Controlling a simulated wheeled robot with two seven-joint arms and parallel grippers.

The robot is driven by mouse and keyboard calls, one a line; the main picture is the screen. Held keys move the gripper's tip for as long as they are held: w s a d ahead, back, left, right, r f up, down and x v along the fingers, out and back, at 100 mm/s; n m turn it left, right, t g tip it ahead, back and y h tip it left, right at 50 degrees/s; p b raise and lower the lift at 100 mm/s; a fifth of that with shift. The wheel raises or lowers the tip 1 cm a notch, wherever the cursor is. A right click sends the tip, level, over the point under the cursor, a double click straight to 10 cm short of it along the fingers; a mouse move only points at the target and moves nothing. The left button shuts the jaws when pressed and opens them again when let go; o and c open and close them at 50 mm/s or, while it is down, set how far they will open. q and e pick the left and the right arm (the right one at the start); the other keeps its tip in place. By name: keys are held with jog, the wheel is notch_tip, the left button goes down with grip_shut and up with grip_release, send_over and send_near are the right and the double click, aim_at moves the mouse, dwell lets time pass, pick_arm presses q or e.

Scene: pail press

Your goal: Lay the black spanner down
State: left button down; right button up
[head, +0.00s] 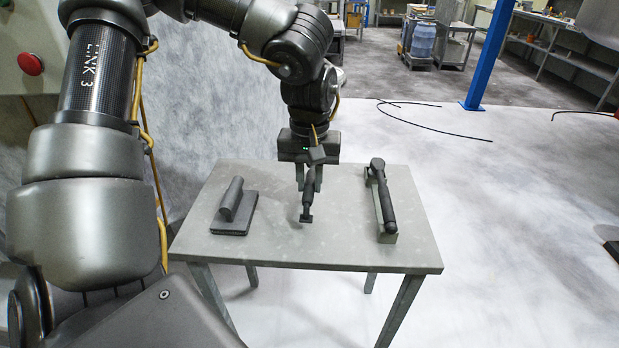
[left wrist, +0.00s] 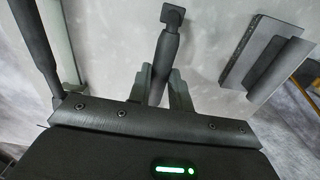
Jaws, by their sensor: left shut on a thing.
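My left gripper (head: 309,186) is shut on a black spanner (head: 307,208), above the middle of the grey table (head: 335,242). The spanner's dark handle passes between the fingers, and its squarish end points toward the table's near edge. In the left wrist view the spanner (left wrist: 167,50) sticks out beyond the left gripper's fingers (left wrist: 160,78). Its other end is hidden by the gripper. I cannot tell whether the spanner touches the tabletop. My right gripper is not in view.
A dark plate (head: 232,227) with a round bar (head: 231,198) sits on the left. Bare tabletop lies between them. A blue post (head: 488,55) stands far behind.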

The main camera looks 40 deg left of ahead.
pick_arm(q)
jog(key=shift+f+b, duration=1.25)
jog(key=shift+f, duration=0.35)
jog(key=c, duration=1.2)
grip_release()
notch_tip(320, 180, up, 11)
jog(key=shift+f+p, duration=0.1)
jog(key=shift+p, duration=0.7)
